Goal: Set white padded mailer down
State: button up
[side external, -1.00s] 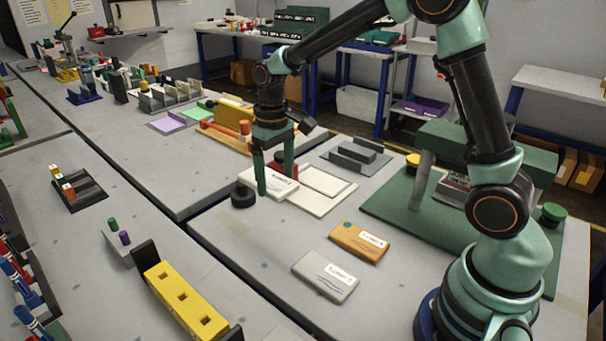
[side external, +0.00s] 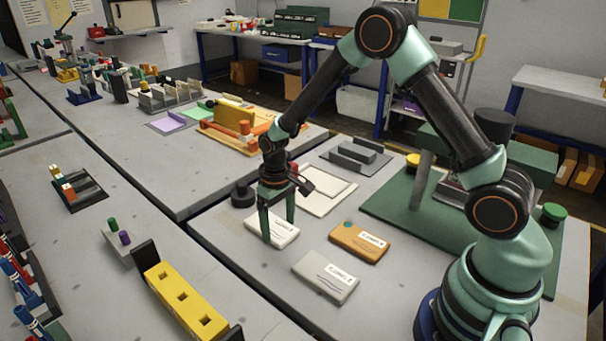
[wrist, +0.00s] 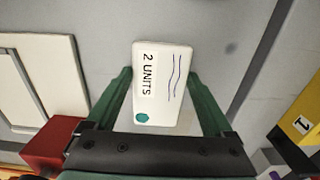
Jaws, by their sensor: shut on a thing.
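The white padded mailer (side external: 281,236) is between the green fingers of my gripper (side external: 279,229), left of the brown mailer (side external: 345,246) and behind the pale grey mailer (side external: 322,284). My gripper is shut on it, pointing down. The mailer lies about level at or just above the grey table; I cannot tell if it touches. In the wrist view the mailer (wrist: 171,62) shows a "2 UNITS" label, dark lines and a teal dot, with a finger of my gripper (wrist: 160,78) on either side.
A white tray (side external: 309,208) is behind my gripper. It also shows at left in the wrist view (wrist: 82,112). A black round knob (side external: 242,194) is close behind left. A table edge runs to the left. A green machine base (side external: 395,208) stands at right.

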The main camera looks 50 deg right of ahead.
aim_at(279, 229)
jog(key=shift+f, duration=0.15)
jog(key=o, duration=0.9)
notch_tip(279, 229, up, 12)
jog(key=shift+s+d+r+t, duration=0.25)
jog(key=shift+s+r+t, duration=0.7)
jog(key=shift+s+r, duration=1.35)
jog(key=shift+s+d+r+t, duration=0.25)
jog(key=shift+s+r+t, duration=0.65)
jog(key=shift+s+r, duration=1.4)
jog(key=shift+s+d+r+t, duration=0.25)
jog(key=shift+s+r+t, duration=1.05)
jog(key=shift+s, duration=1.6)
